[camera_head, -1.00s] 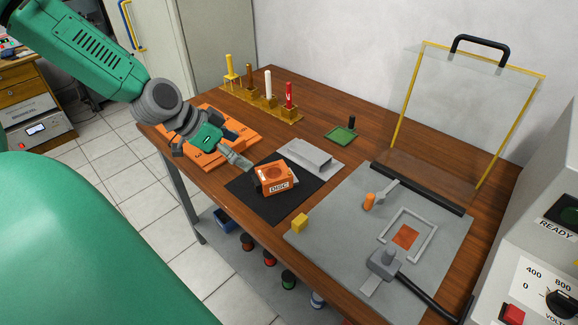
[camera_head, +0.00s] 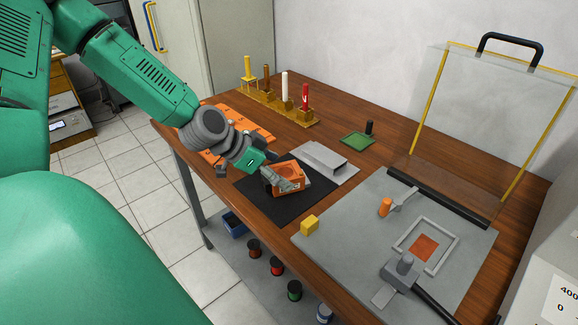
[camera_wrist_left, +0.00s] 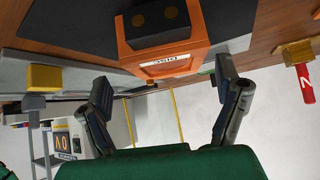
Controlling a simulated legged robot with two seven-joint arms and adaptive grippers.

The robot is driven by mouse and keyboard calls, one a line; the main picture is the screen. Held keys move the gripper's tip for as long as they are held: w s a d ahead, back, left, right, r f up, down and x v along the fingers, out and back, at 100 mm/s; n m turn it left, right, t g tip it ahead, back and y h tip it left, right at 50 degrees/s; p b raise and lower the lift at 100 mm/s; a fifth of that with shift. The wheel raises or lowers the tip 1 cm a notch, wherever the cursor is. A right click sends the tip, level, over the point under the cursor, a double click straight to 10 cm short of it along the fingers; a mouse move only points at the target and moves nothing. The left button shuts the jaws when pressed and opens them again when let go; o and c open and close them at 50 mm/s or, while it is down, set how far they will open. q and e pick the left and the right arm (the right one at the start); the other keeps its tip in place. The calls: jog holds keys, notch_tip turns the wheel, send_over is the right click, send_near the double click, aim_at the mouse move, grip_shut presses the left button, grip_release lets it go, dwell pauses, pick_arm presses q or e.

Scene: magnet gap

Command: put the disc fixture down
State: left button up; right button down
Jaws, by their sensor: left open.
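The disc fixture (camera_head: 291,171) is an orange block with a round recess on top and a white DISC label. It sits upright on the black mat (camera_head: 268,208). My left gripper (camera_head: 275,174) is at the fixture's left side, and a finger overlaps its front left part in the head view. In the left wrist view the open fingers (camera_wrist_left: 164,84) are spread wide, and the fixture (camera_wrist_left: 160,55) lies ahead between their lines. I cannot tell whether a finger touches it. My right gripper is not in view.
A grey plate with a raised edge (camera_head: 325,160) lies behind the mat. A rack with coloured posts (camera_head: 280,105) and a green tray (camera_head: 357,141) are farther back. The mat's front is clear.

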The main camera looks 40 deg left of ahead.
aim_at(283, 172)
pick_arm(q)
jog(key=shift+w+a+f, duration=0.15)
jog(key=shift+a+f, duration=0.1)
jog(key=shift+f, duration=0.05)
jog(key=w+f, duration=0.1)
jog(key=w+f+b, duration=0.1)
jog(key=shift+a+f+b, duration=0.2)
jog(key=shift+f+b, duration=0.1)
jog(key=shift+f, duration=0.1)
jog(key=shift+w+d+f, duration=0.25)
jog(key=shift+w+d, duration=0.3)
jog(key=shift+d, duration=0.15)
jog(key=shift+w+d, duration=0.1)
jog(key=shift+d, duration=0.25)
jog(key=shift+d+r, duration=0.25)
jog(key=c, duration=0.5)
jog(key=shift+a+f, duration=0.2)
jog(key=shift+a, duration=0.3)
jog(key=c, duration=1.3)
jog(key=shift+o, duration=0.2)
jog(key=shift+a, duration=0.1)
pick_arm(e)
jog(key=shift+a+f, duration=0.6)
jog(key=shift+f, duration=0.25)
